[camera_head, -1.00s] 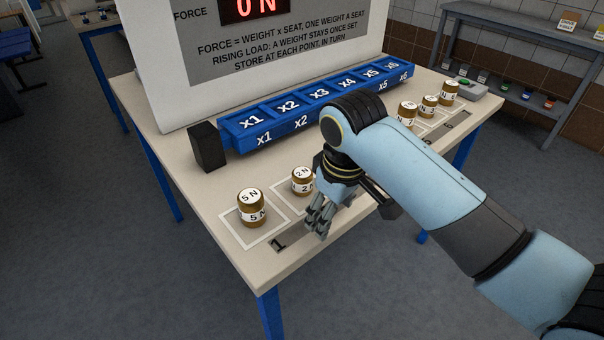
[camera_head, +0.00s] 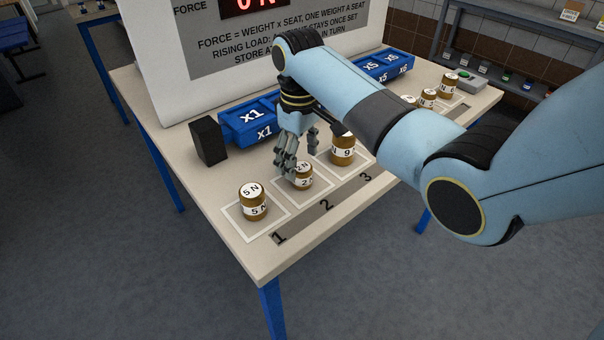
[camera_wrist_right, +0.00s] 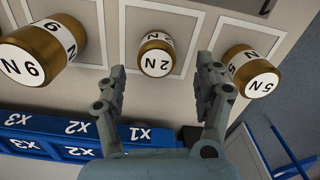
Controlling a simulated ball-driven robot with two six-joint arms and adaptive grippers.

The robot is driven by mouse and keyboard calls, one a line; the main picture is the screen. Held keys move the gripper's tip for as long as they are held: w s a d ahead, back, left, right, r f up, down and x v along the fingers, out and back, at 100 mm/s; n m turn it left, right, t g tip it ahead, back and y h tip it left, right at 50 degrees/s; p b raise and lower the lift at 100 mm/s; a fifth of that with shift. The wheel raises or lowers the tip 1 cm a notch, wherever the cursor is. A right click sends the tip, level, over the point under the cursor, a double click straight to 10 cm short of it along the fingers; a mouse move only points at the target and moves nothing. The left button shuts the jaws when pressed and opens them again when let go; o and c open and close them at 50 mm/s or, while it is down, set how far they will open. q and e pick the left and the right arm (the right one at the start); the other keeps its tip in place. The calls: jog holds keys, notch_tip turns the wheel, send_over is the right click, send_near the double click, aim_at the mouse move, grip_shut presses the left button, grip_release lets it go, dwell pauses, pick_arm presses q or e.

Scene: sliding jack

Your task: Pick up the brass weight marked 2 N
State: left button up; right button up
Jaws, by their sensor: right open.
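The brass weight marked 2 N (camera_head: 302,181) stands upright in its white square near the table's front edge, between two other weights. In the right wrist view the 2 N weight (camera_wrist_right: 155,55) shows between and just beyond the fingertips. My right gripper (camera_head: 299,157) is open and empty, just behind and above the 2 N weight, its fingers partly covering it in the head view. In the right wrist view the fingers (camera_wrist_right: 162,70) stand apart with a clear gap. I cannot tell whether a finger touches the weight. My left gripper is not in view.
Behind are a blue seat rail (camera_head: 240,125) and a black block (camera_head: 208,141). More weights (camera_head: 428,97) stand at the right, partly behind my arm.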

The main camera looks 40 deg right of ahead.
aim_at(302, 166)
jog(key=f, duration=0.4)
jog(key=shift+s+d+f, duration=0.15)
jog(key=shift+d+f, duration=0.1)
jog(key=shift+f, duration=0.1)
jog(key=c, duration=1.4)
